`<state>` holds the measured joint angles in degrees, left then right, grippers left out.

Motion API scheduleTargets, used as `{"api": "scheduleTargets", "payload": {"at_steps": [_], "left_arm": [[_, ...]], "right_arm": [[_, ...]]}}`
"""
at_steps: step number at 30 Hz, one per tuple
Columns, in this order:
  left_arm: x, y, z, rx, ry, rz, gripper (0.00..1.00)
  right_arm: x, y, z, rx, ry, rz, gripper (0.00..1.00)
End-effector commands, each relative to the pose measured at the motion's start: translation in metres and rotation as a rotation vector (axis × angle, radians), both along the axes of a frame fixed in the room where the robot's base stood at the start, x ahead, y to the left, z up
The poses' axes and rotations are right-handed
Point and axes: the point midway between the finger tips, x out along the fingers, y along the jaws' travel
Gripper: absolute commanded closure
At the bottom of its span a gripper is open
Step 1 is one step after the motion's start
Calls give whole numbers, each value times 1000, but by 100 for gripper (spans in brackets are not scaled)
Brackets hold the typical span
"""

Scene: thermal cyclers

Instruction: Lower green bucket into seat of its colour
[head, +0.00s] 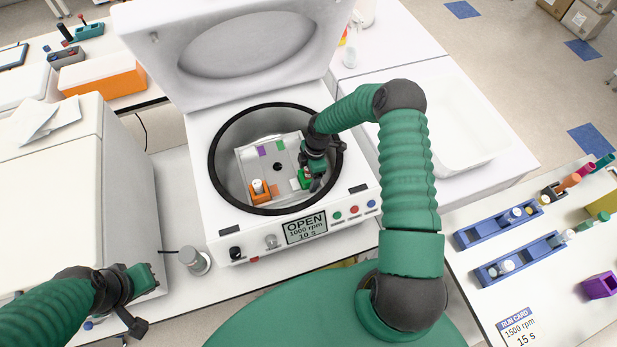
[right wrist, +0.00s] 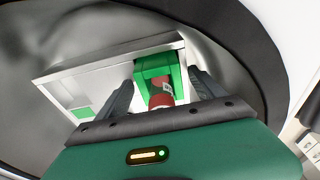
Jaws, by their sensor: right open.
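The green bucket (head: 304,178) is inside the open centrifuge bowl, at the lower right of the grey rotor plate (head: 285,168). In the right wrist view the green bucket (right wrist: 155,68) holds a red tube (right wrist: 160,92). My right gripper (head: 314,184) is open around it; in the wrist view its dark fingers (right wrist: 162,88) stand apart on either side. I cannot tell whether the bucket is fully down in a seat. The plate bears a green mark (head: 280,145) and a purple mark (head: 262,151) towards the back. My left gripper (head: 143,287) is at lower left, its fingers unclear.
An orange bucket (head: 260,192) with a white-capped tube sits at the plate's left. The bowl's dark rim (head: 212,165) surrounds my right gripper, and the raised lid (head: 250,45) stands behind. Blue racks (head: 510,258) and a purple bucket (head: 600,285) are on the right table.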

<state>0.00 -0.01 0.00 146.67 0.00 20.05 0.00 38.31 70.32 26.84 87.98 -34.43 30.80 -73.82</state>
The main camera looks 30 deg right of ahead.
Motion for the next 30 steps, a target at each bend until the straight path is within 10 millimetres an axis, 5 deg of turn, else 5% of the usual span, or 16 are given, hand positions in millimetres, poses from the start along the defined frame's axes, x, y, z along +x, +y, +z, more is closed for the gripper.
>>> {"api": "scheduleTargets", "payload": {"at_steps": [6, 24, 30], "left_arm": [[0, 0, 0, 0, 0, 0, 100], [0, 0, 0, 0, 0, 0, 100], [0, 0, 0, 0, 0, 0, 100]], "right_arm": [[0, 0, -2, 0, -1, 0, 23], [0, 0, -1, 0, -1, 0, 100], [1, 0, -1, 0, -2, 0, 100]]}}
